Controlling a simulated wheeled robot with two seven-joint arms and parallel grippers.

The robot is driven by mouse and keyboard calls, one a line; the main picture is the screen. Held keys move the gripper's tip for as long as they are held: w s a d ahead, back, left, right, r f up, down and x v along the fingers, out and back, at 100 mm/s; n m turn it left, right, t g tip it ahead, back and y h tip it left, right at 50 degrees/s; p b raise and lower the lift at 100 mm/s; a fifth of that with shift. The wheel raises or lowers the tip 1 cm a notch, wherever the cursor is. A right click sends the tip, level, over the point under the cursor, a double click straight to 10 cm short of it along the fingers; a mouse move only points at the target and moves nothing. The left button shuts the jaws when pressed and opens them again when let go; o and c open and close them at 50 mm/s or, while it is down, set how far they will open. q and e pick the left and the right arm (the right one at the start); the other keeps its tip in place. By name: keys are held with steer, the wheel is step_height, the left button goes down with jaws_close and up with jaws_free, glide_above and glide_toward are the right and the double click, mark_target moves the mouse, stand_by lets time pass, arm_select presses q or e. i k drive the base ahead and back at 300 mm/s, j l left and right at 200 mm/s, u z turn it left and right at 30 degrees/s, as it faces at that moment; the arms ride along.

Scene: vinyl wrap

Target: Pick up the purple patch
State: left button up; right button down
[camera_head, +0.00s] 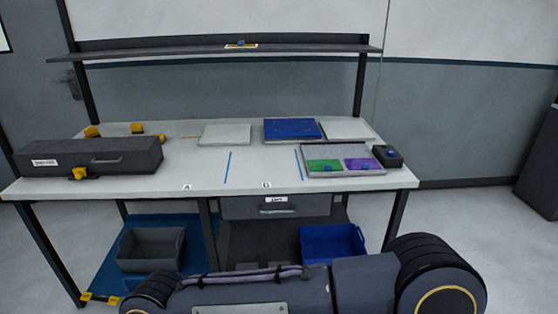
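The purple patch (351,162) lies at the right end of the workbench. It sits in the right half of a shallow light grey tray (343,174), beside a green patch (313,164). A small blue piece shows on the front part of each patch. Neither of my grippers is in view. Grey and black parts, which look like my own arm, cross the bottom of the picture in front of the bench, well away from the patch.
A black box (388,157) stands just right of the tray. Blue and pale panels (291,129) lie behind it. A long dark case (90,157) fills the left end. The middle of the white benchtop (262,165) is mostly clear. A shelf (220,51) spans above; bins stand below.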

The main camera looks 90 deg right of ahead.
mark_target(362, 163)
steer(key=z, duration=3.5)
steer(key=i+l+u, duration=0.1)
steer(key=u, duration=1.2)
steer(key=i+l+u, duration=0.1)
steer(key=l+u, duration=0.65)
steer(key=l, duration=0.3)
steer(key=l+u, duration=0.4)
steer(key=l, duration=0.15)
steer(key=l+u, duration=0.35)
steer(key=l, duration=0.2)
steer(key=k+l, duration=0.1)
steer(key=l, duration=0.3)
steer(key=k+l, duration=0.1)
steer(key=l, duration=0.35)
steer(key=k+l+u, duration=0.1)
steer(key=l, duration=0.3)
steer(key=k+l, duration=0.15)
steer(key=l, duration=0.3)
steer(key=k+l, duration=0.15)
steer(key=l, duration=0.25)
steer(key=k+l+u, duration=0.1)
steer(key=l, duration=0.3)
